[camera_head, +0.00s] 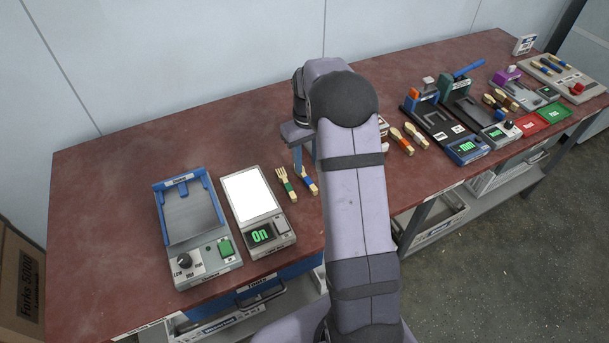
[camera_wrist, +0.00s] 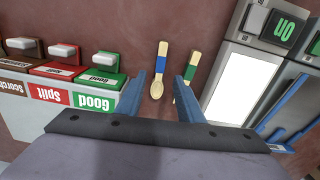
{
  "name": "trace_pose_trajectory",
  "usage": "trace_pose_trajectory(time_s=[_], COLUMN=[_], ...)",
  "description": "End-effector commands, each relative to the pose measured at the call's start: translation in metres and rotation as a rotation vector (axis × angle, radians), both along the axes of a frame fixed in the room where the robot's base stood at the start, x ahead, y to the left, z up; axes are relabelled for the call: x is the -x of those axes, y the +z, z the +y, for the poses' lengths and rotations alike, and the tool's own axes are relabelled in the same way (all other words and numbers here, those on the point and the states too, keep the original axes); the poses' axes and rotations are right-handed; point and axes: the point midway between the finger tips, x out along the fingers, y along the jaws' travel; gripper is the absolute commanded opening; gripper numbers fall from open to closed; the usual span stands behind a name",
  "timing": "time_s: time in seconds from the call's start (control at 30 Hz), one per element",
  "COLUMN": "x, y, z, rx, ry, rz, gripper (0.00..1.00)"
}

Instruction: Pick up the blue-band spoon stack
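The blue-band spoon stack (camera_wrist: 159,70) lies on the red-brown tabletop, pale wood with a blue band round its handle. I cannot tell how many spoons are stacked. In the wrist view it shows between my two blue fingers, bowl end toward me. In the head view the blue band (camera_head: 312,187) shows just left of my arm. My gripper (camera_wrist: 160,80) is open and empty, pointing down above the table. The head view shows its blue finger (camera_head: 297,158) close to the stack. How high it stands above the stack is unclear.
A green-band fork (camera_head: 287,184) lies just left of the stack, partly behind my right finger in the wrist view.

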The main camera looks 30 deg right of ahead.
Motion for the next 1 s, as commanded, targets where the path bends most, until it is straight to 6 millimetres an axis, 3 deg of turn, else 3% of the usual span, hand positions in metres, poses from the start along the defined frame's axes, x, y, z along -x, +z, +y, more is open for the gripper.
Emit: trace_pose_trajectory(time_s=[0.37,0.8,1.0], x=[0.001,0.004,0.003], y=[-0.017,-0.063,-0.066], z=[0.001,0.000,0.000], rx=[-0.002,-0.002,-0.001], ry=[0.002,0.002,0.002], rz=[0.003,0.003,0.001], gripper=[0.34,0.34,0.34])
